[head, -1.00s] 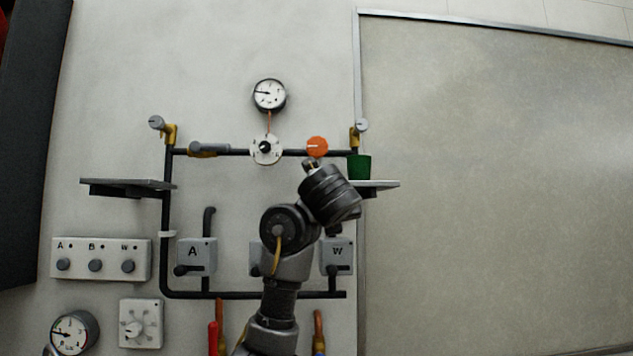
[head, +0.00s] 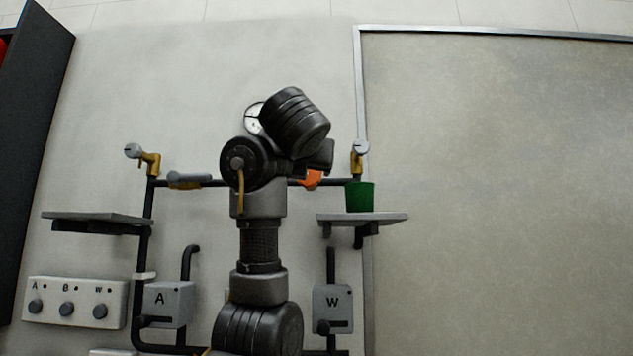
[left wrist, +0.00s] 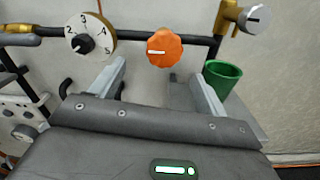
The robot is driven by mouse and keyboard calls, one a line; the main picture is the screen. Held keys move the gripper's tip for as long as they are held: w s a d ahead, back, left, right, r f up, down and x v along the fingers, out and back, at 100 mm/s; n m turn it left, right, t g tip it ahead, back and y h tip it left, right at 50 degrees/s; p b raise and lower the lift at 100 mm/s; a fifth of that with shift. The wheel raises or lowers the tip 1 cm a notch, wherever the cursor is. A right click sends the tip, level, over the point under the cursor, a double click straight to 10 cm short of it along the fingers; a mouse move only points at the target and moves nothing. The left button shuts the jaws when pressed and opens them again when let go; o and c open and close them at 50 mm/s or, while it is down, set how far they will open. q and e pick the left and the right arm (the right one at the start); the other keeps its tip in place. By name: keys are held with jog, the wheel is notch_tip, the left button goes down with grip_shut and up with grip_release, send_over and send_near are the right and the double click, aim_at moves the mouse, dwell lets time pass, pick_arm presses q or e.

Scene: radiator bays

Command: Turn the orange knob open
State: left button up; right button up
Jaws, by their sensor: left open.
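The orange knob (left wrist: 164,47) is a scalloped disc on the dark horizontal pipe, with a white pointer line lying roughly horizontal. In the head view the orange knob (head: 312,179) is partly hidden by my left arm and gripper. My left gripper (left wrist: 157,68) is open and empty. In the left wrist view its two fingers are spread wide, one to each side below the knob, with the knob ahead of them and apart from them. In the head view the left gripper (head: 319,157) is mostly hidden by its own wrist. My right gripper is not in view.
A white numbered dial (left wrist: 90,34) is left of the knob. A green cup (head: 360,196) stands on the right shelf (head: 388,218), close to the right finger. A yellow valve with a grey handle (left wrist: 254,19) is at the upper right. An empty left shelf (head: 97,218) is further off.

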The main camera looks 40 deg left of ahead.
aim_at(309, 178)
pick_arm(q)
jog(key=p+x, duration=0.9)
jog(key=shift+w+a+r, duration=0.15)
jog(key=shift+w+r, duration=0.1)
jog(key=shift+w, duration=0.1)
jog(key=shift+w+a+f, duration=0.1)
jog(key=shift+w, duration=0.15)
jog(key=shift+w+f+p, duration=0.15)
jog(key=shift+w+p, duration=0.1)
jog(key=shift+p, duration=0.05)
jog(key=shift+s, duration=0.1)
jog(key=c, duration=1)
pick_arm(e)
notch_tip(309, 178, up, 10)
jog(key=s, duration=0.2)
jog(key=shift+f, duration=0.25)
